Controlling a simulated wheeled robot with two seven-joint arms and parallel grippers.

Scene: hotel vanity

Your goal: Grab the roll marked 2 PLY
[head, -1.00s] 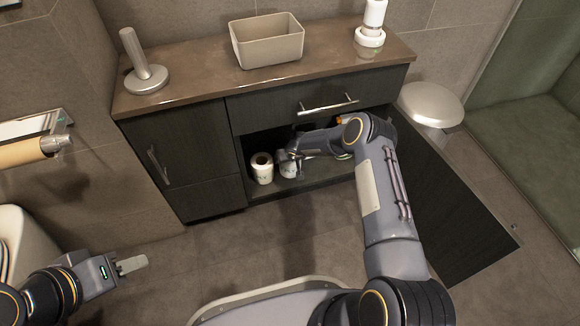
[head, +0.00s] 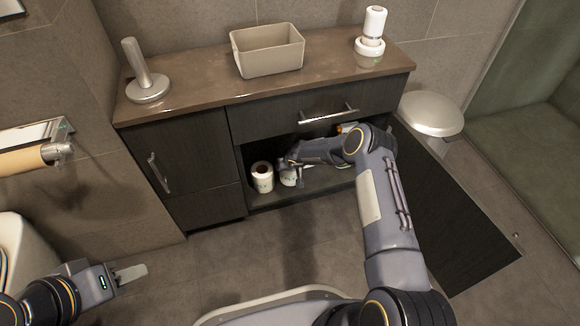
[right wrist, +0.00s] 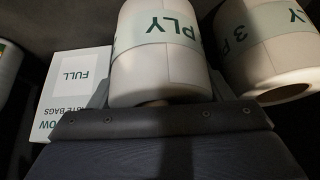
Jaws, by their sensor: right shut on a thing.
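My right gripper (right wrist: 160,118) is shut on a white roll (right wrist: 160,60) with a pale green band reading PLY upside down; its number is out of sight. In the head view this roll (head: 289,178) stands in the open compartment, partly covered by my right gripper (head: 288,163). A second white roll (head: 262,177) stands just left of it. In the right wrist view, another roll (right wrist: 268,50) on the right carries an upside-down 3 and part of PLY. My left gripper (head: 130,273) is over the floor at lower left, holding nothing visible; its finger gap is unclear.
A dark door panel (head: 455,225) stands open at right. A white box marked FULL (right wrist: 75,85) is beside the held roll.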

